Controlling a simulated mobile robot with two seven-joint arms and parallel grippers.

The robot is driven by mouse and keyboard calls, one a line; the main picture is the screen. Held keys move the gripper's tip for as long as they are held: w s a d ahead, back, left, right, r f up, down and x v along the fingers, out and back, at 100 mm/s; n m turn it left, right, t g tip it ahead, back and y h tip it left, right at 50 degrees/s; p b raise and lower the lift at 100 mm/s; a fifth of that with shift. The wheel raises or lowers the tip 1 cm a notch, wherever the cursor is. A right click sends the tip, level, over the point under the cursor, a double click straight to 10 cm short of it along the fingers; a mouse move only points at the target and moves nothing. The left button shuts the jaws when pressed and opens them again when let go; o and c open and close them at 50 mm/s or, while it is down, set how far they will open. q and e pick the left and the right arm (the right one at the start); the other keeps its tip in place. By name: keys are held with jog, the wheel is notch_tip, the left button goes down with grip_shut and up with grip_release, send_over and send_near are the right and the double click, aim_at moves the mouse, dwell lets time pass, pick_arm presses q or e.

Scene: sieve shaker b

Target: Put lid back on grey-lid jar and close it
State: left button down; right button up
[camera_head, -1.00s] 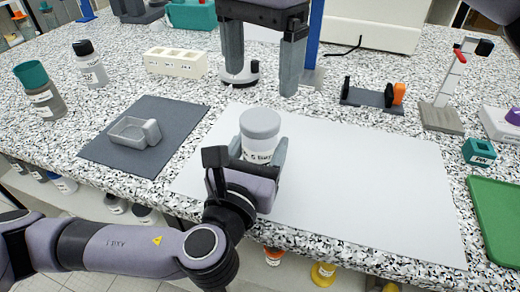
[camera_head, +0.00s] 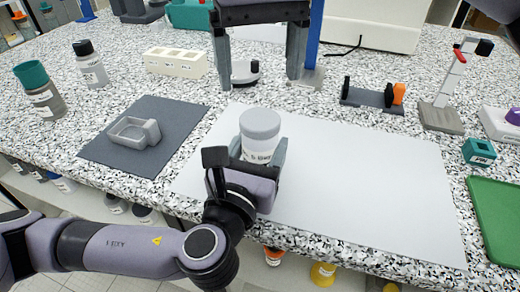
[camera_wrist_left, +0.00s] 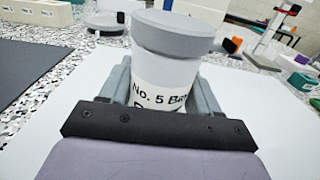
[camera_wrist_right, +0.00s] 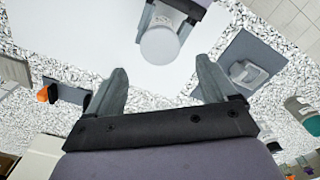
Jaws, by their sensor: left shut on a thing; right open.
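The white jar (camera_head: 257,147) with a grey lid (camera_head: 260,124) stands upright on the white mat. The lid sits on top of the jar; whether it is fully closed I cannot tell. My left gripper (camera_head: 262,160) is shut around the jar's body, and the left wrist view shows its fingers on both sides of the labelled jar (camera_wrist_left: 165,85). My right gripper (camera_head: 262,78) is open and empty, above the table behind the jar. In the right wrist view, the lid (camera_wrist_right: 159,45) shows beyond and between the open fingers (camera_wrist_right: 160,90), apart from them.
A grey tray-like piece (camera_head: 134,132) lies on the dark mat (camera_head: 165,115) at left. A white block with holes (camera_head: 175,61) and a round black-and-white device (camera_head: 245,73) stand behind. An orange-ended stand (camera_head: 372,97) is at right. The white mat's right side (camera_head: 370,190) is clear.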

aim_at(260, 118)
jog(key=shift+n, duration=1)
jog(key=shift+f, duration=0.1)
jog(key=shift+f, duration=3.9)
